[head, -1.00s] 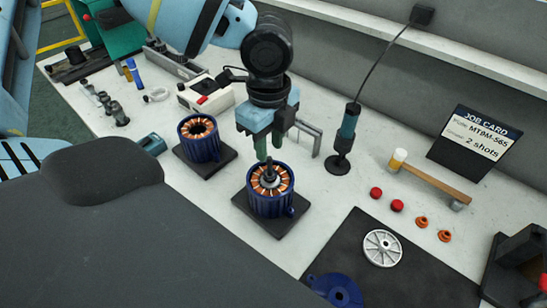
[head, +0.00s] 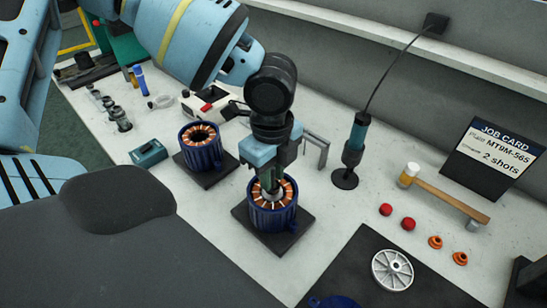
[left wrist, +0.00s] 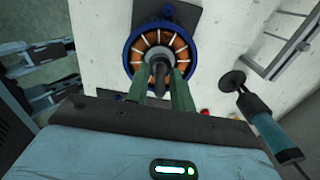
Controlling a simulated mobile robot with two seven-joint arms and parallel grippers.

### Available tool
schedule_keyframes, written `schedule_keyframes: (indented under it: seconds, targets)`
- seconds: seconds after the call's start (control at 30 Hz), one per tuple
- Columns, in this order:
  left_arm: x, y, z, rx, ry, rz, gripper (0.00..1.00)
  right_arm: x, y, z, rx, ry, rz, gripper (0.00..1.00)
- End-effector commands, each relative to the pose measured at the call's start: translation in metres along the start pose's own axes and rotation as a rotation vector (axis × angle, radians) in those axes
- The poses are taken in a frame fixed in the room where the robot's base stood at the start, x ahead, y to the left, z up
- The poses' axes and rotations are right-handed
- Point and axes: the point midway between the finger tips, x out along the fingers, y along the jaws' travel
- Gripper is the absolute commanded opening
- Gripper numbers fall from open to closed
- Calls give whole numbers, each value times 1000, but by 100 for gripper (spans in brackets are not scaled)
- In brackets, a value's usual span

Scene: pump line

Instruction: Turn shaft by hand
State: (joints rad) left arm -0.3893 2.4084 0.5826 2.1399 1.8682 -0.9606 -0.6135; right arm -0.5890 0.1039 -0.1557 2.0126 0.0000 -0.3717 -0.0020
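A blue motor housing (head: 268,222) with copper windings stands upright on a dark square base (head: 300,228) in mid-bench. Its upright dark shaft (left wrist: 158,75) rises from the centre of the windings in the left wrist view. My left gripper (head: 269,182) points down over this housing, its green fingers on either side of the shaft. In the left wrist view a narrow gap shows between the shaft and each finger (left wrist: 160,88), so it looks open around the shaft. Contact lower down is hard to tell. My right gripper is not in view.
A second wound housing (head: 201,155) stands close by at the left. A silver wheel (head: 392,270) lies on a black mat (head: 360,255).

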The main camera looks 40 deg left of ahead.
Motion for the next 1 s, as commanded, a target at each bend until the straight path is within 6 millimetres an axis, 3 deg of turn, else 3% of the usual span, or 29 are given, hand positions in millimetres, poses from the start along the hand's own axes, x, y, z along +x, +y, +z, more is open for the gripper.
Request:
schedule_keyframes:
  seconds: [0.03, 0.17, 0.37, 1.0]
  targets:
    - [0, 0, 0, 0, 0, 0, 16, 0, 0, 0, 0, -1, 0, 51]
    - [0, 0, 0, 0, 0, 0, 0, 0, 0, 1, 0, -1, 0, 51]
    - [-1, 0, 0, -35, 0, -2, 0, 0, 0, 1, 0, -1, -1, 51]
    - [-1, -1, 0, -676, 1, -2, 0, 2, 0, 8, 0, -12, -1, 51]
